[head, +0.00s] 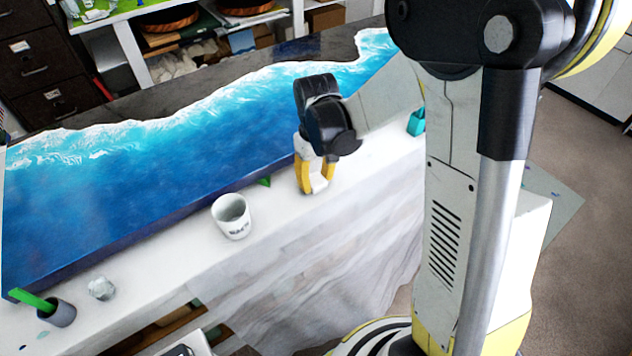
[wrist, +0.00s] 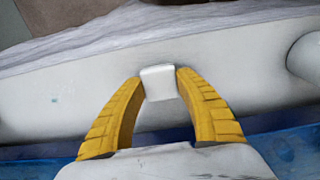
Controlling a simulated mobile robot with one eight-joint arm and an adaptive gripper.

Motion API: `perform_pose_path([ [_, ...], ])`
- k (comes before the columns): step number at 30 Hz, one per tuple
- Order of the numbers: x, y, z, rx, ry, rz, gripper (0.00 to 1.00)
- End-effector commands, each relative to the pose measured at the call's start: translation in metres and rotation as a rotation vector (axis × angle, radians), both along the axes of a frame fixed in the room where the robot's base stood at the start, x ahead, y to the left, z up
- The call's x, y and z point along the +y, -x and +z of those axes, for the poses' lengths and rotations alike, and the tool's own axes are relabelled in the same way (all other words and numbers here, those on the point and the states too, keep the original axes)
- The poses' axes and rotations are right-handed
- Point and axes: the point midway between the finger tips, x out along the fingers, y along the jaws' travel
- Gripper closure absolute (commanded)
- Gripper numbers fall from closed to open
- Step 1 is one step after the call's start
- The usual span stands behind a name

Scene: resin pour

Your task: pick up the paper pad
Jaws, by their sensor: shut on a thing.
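The paper pad, a small white block (wrist: 158,83), sits between the yellow fingertips of my gripper (wrist: 159,84) in the wrist view. The fingers are closed against its two sides. In the head view my gripper (head: 316,187) points down at the white bench top, right at the front edge of the blue resin slab. The pad is mostly hidden there by the fingers. I cannot tell whether it touches the bench or is just above it.
The blue wave-patterned resin slab (head: 150,180) fills the back of the white bench (head: 285,215). A white mug (head: 231,217) stands left of my gripper. A grey cup (head: 57,312) with a green stick and a crumpled whitish lump (head: 101,288) are farther left. A teal object (head: 416,123) is to the right.

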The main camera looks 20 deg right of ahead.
Motion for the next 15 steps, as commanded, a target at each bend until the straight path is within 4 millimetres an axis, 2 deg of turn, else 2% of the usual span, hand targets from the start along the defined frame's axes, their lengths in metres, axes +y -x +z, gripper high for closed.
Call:
perform_pose_path([
  [8,0.0,0.0,0.004,0.0,0.0,0.0,0.75],
  [11,0.0,0.0,0.013,0.0,0.0,0.0,0.75],
  [15,0.0,0.0,0.035,0.0,0.0,0.0,0.75],
])
